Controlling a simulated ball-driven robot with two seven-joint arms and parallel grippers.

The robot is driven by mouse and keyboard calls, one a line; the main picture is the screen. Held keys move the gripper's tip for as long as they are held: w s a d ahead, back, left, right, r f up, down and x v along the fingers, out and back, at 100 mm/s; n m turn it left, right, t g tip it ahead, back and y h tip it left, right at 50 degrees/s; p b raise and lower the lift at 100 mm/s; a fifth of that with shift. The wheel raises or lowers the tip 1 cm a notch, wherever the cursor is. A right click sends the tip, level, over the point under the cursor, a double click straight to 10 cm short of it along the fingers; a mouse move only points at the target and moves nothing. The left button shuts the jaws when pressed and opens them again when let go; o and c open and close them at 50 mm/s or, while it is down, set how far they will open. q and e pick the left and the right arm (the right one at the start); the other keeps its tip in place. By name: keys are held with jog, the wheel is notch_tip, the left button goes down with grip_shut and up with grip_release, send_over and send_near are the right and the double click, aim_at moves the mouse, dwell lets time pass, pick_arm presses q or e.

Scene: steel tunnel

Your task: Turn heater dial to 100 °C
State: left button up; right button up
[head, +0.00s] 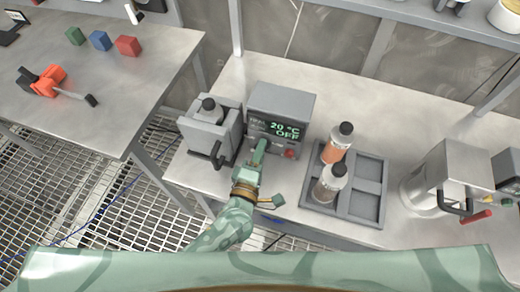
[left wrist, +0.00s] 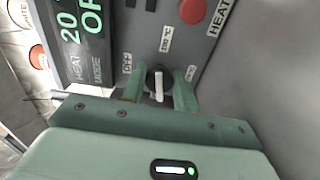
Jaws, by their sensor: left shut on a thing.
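The heater (head: 283,101) is a grey box on the steel bench; its display (head: 278,127) reads 20 °C and OFF. My left gripper (head: 258,150) reaches its front from below and is shut on the dial. In the left wrist view, the dark round dial (left wrist: 158,80) with a white pointer sits between the green fingers (left wrist: 158,92). The pointer lies roughly upright in that view. A red button (left wrist: 192,11) is beside the dial. My right gripper is not in view.
A grey tray (head: 366,188) with two bottles is to the right, near a metal pot (head: 425,190). Coloured blocks (head: 101,41) and a red-orange tool (head: 50,80) lie on the left table.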

pick_arm(q)
jog(key=shift+f+m, duration=0.1)
jog(key=shift+m, duration=0.6)
jog(key=o, duration=1)
jog(key=p+v, duration=0.1)
jog(key=v, duration=1.5)
jog(key=shift+s+p, duration=0.2)
jog(key=shift+p, duration=0.1)
